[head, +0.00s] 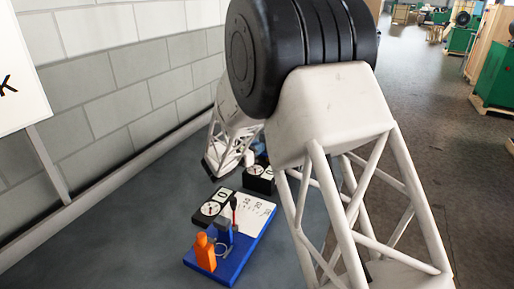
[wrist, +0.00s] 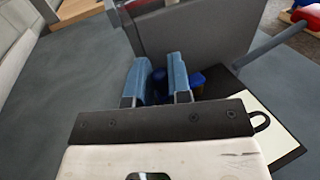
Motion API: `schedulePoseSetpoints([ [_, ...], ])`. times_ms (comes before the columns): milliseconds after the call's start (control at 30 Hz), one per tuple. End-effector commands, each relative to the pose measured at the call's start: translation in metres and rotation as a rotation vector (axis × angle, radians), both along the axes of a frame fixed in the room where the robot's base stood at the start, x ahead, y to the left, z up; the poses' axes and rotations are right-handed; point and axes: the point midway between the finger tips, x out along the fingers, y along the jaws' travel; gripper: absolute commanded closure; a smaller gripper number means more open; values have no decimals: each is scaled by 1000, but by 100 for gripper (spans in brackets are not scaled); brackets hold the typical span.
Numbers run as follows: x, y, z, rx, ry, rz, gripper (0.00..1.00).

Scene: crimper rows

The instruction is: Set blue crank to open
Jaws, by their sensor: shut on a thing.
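In the wrist view my gripper (wrist: 158,68) has its two blue-grey fingers closed around a dark blue part (wrist: 160,86), which looks like the blue crank. Only a little of it shows between and beside the fingers, so I cannot read its angle or setting. A grey boxy body (wrist: 195,35) stands just beyond the fingertips. In the head view my arm covers most of this spot, and the fingers cannot be made out there.
A black dial box (head: 211,208) and another dial box (head: 259,181) stand behind. A block wall (head: 120,75) runs along the left.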

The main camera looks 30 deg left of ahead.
Motion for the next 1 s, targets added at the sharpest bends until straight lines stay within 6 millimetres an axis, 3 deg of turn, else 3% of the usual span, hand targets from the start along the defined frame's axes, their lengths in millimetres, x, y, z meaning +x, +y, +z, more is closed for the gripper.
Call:
schedulePoseSetpoints([
  [1000,-22,-14,0,-1,-1,590,100],
])
